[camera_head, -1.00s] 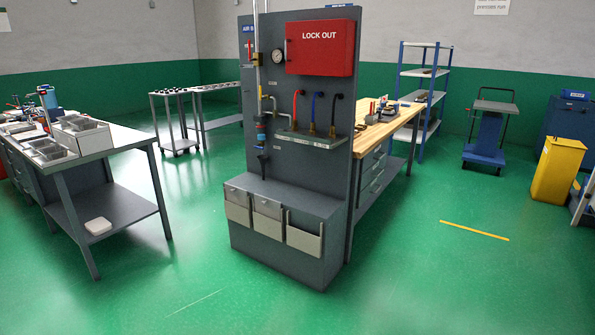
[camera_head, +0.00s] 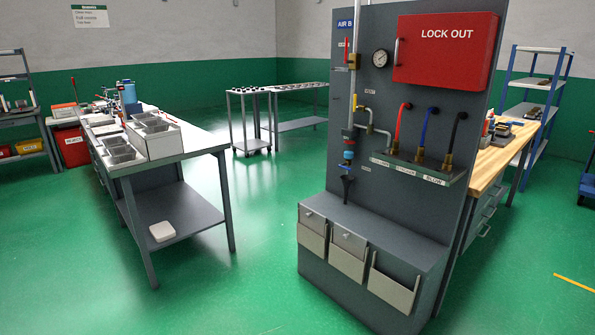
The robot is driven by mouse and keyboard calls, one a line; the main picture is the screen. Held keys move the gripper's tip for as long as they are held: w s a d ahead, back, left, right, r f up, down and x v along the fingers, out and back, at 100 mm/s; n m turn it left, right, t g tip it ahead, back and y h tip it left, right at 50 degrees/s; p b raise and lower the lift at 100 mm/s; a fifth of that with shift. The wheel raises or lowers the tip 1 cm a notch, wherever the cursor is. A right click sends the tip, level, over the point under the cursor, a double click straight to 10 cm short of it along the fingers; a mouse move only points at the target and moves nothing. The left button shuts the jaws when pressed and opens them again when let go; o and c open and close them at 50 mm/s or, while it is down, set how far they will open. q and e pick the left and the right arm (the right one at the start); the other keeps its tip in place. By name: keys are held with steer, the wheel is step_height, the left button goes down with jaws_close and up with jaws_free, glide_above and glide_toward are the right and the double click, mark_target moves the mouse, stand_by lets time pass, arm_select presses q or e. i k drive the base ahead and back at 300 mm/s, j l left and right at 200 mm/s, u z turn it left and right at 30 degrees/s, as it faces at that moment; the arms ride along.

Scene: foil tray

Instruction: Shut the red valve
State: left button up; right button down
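A small red valve handle (camera_head: 346,50) sits on the upright pipe at the upper left of the grey panel (camera_head: 395,95), just below the blue "AIR B" label. It points roughly upright, along the pipe. A yellowish valve body (camera_head: 354,61) shows at its lower end. Neither of my grippers is in the head view.
The panel carries a gauge (camera_head: 380,58), a red "LOCK OUT" box (camera_head: 445,49), and red, blue and black hoses above a ledge (camera_head: 418,168). Grey bins (camera_head: 348,257) jut out below. A workbench (camera_head: 185,145) stands left. Green floor (camera_head: 240,290) is clear in front.

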mark_target(346, 61)
steer(key=i+j, duration=0.1)
steer(key=i, duration=1.25)
steer(key=i+z, duration=0.3)
steer(key=i, duration=0.3)
steer(key=i+j+z, duration=0.25)
steer(key=i, duration=0.3)
